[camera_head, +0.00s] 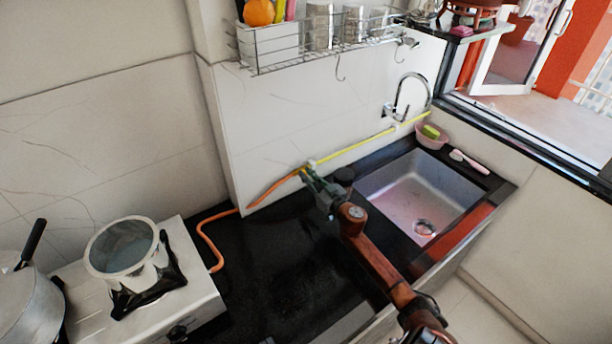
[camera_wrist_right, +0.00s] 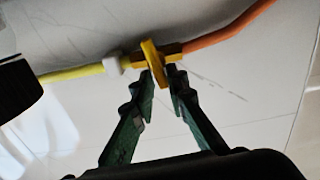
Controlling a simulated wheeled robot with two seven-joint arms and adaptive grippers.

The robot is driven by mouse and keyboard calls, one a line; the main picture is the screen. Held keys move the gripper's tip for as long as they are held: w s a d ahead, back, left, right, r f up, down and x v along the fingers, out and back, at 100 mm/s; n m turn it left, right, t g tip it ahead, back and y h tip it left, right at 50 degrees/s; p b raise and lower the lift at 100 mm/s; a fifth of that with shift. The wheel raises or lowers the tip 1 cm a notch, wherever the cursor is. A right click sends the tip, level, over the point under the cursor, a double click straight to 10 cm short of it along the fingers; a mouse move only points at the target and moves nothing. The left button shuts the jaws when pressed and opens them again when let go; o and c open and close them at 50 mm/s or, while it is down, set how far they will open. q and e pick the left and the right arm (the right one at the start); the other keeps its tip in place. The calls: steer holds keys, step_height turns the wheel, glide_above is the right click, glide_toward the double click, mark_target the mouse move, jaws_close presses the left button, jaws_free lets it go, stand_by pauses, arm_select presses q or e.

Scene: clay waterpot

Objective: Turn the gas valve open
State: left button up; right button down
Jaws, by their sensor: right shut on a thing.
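The gas valve (camera_wrist_right: 153,62) is a small yellow fitting with a flat yellow handle, on the wall between a yellow pipe (camera_wrist_right: 85,72) and an orange hose (camera_wrist_right: 225,35). In the right wrist view its handle stands across the line of the pipe. My right gripper (camera_wrist_right: 160,72) has its two green fingers on either side of the valve handle, closed on it. In the head view my right gripper (camera_head: 308,175) reaches the wall at the valve, which it mostly hides. My left gripper is not in view.
A stove (camera_head: 190,295) with a pot (camera_head: 122,250) stands at the left. A sink (camera_head: 400,185) with a tap (camera_head: 408,95) is at the right. A wire rack (camera_head: 300,55) hangs above. The black counter (camera_head: 270,270) between stove and sink is mostly clear.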

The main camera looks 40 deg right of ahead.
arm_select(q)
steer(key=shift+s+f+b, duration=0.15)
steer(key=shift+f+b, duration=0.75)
arm_select(e)
steer(key=n, duration=0.5)
steer(key=a+f+n, duration=0.1)
steer(key=n, duration=0.5)
steer(key=f+n, duration=0.1)
steer(key=n, duration=0.5)
steer(key=shift+a, duration=0.15)
